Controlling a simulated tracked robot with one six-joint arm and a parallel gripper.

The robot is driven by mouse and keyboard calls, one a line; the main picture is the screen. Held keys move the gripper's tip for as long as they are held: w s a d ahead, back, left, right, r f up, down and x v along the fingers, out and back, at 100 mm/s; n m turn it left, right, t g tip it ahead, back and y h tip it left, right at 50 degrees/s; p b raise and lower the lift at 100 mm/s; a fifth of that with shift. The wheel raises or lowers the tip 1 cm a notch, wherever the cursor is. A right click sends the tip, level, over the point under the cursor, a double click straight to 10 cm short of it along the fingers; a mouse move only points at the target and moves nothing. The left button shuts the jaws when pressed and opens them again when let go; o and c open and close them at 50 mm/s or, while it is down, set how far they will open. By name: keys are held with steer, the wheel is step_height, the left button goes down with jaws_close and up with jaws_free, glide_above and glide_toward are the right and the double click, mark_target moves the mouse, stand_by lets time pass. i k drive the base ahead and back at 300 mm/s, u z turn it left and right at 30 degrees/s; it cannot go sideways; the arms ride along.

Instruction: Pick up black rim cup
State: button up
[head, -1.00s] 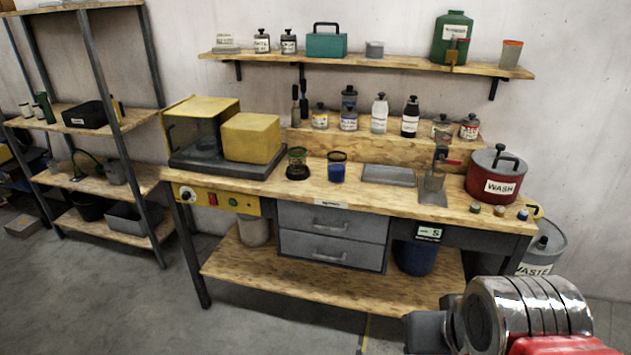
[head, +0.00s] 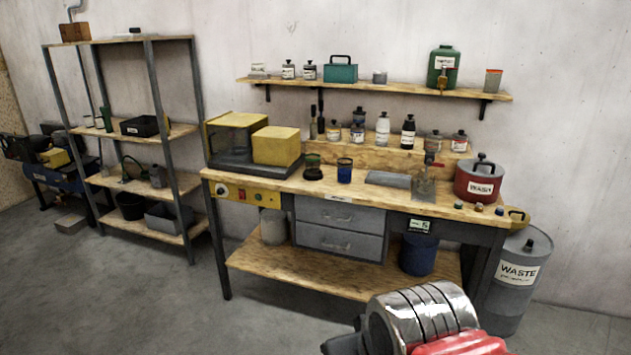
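The right one is a blue cup (head: 345,173) with a dark rim that looks black. The left one is a dark cup (head: 313,170) with a greenish upper part and a wide black base. The blue cup is apart from the dark cup, and nothing holds either one. Part of my arm, silver and red, shows at the bottom right, well in front of the bench. My gripper's fingers cannot be seen.
The wooden workbench (head: 280,185) has a grey tray (head: 392,179), a red WASH pot (head: 480,180) and several bottles behind. A grey WASTE drum (head: 516,282) stands at its right end. A shelf rack (head: 160,130) stands left. The floor in front is clear.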

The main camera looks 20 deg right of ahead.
mark_target(344, 164)
steer(key=u, duration=0.5)
steer(key=i, duration=2.4)
steer(key=z, duration=1.1)
steer(key=i, duration=0.8)
